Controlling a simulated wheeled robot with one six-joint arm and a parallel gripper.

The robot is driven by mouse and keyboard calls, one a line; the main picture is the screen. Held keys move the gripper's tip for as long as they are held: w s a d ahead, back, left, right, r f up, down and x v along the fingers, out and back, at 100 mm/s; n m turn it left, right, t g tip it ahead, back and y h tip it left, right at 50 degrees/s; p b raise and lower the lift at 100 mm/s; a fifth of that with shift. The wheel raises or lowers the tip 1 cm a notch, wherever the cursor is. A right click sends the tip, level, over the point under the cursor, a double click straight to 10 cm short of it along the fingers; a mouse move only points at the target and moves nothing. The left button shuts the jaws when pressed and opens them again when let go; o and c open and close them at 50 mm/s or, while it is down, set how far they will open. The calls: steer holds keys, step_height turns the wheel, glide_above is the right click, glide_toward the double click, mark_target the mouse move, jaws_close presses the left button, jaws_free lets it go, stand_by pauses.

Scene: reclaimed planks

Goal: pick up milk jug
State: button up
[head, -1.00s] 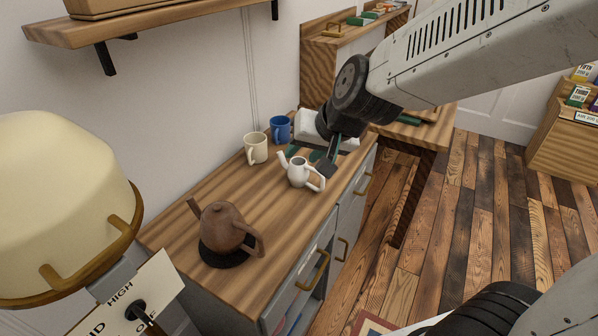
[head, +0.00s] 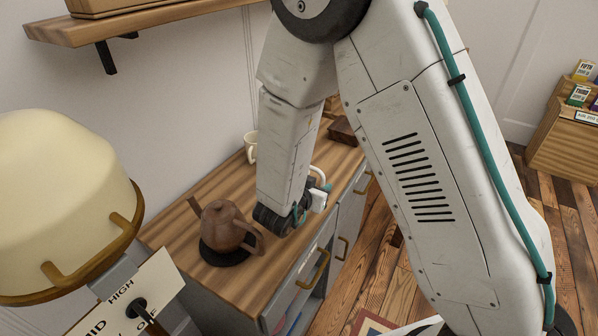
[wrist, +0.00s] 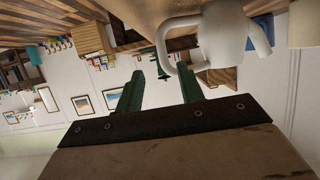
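The white milk jug (wrist: 222,32) shows upside down at the top of the wrist view, standing on the wooden counter. Its looped handle points toward my gripper (wrist: 160,72). The two dark green fingers are apart, with the handle just beyond and partly between their tips; I cannot tell whether they touch it. Nothing is clamped. In the head view my arm hides most of the jug; a white curve that looks like its handle (head: 319,172) shows beside my gripper (head: 325,188), low over the counter.
A brown teapot (head: 224,224) on a black round mat stands close to my wrist on the counter (head: 180,237). A wall shelf (head: 150,22) hangs above.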

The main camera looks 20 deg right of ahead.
mark_target(322, 181)
steer(key=x, duration=0.6)
steer(key=shift+w+a+f, duration=0.15)
steer(key=shift+a, duration=0.1)
jaws_close()
